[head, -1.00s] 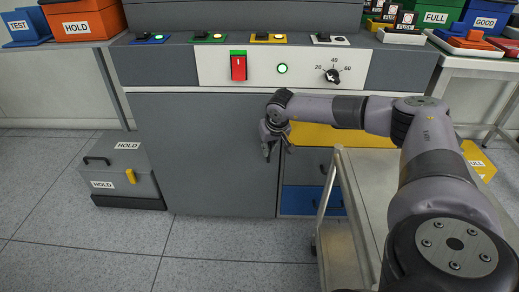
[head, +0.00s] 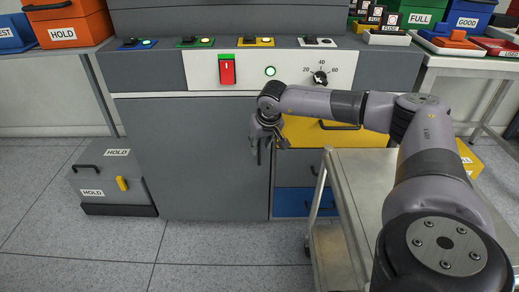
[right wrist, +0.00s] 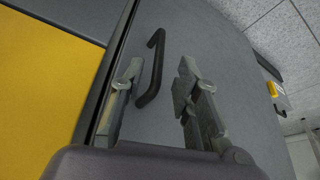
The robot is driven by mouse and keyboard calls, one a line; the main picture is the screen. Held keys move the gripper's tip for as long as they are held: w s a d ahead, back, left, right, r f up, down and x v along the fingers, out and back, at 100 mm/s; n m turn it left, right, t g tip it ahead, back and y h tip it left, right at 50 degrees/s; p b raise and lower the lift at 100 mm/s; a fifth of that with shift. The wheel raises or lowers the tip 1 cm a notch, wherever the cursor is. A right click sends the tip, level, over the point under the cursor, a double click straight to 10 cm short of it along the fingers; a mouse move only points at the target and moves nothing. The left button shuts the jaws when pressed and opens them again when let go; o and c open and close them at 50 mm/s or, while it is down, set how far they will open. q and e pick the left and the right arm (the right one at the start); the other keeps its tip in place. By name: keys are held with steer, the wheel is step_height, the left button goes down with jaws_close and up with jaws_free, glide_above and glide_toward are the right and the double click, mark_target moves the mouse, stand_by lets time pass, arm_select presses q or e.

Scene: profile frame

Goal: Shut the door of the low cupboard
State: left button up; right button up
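The low cupboard's door (head: 190,160) is a large plain grey panel under the control strip in the head view. It looks about flush with the cupboard front; I cannot tell whether a small gap is left. In the right wrist view the door (right wrist: 225,60) fills the middle, with its dark bar handle (right wrist: 153,70) near its edge. My right gripper (head: 263,156) is in front of the door's right edge. In the right wrist view my right gripper (right wrist: 160,75) has its fingers apart, with the handle beyond and between them, not gripped. My left gripper is not in view.
A yellow drawer (head: 335,134) and a blue drawer (head: 300,202) are right of the door. A metal trolley (head: 350,190) stands close under my right arm. A grey HOLD box (head: 110,180) sits on the floor at left. The floor before the door is clear.

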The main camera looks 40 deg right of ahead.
steer(key=v, duration=0.7)
steer(key=shift+s+r, duration=0.2)
steer(key=shift+r, duration=0.05)
